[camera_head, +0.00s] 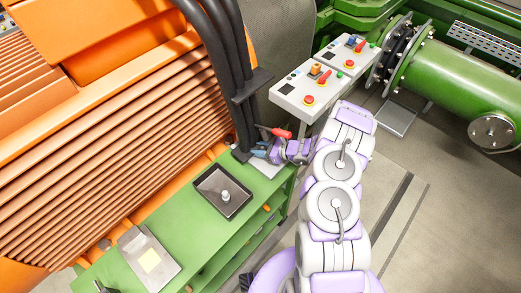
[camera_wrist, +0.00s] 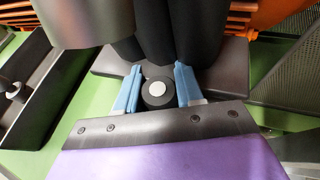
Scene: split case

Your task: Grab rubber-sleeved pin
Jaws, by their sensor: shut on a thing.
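The rubber-sleeved pin (camera_wrist: 157,91) shows end-on in the wrist view as a black round sleeve with a pale centre. My gripper (camera_wrist: 158,88) has its two blue fingers on either side of it and is shut on it. In the head view my gripper (camera_head: 262,151) is at the far end of the green bench, by the foot of the thick black hoses. The pin cannot be made out there. Whether it is clear of the grey plate (camera_wrist: 222,78) behind it cannot be told.
A dark tray (camera_head: 207,207) with a metal piece (camera_head: 225,195) stands on the green bench (camera_head: 178,227). Black hoses (camera_head: 232,75) rise close to my gripper. A red handle (camera_head: 281,133) is beside it. Control boxes (camera_head: 306,90) stand beyond. Orange ribbed housing (camera_head: 110,130) borders the bench.

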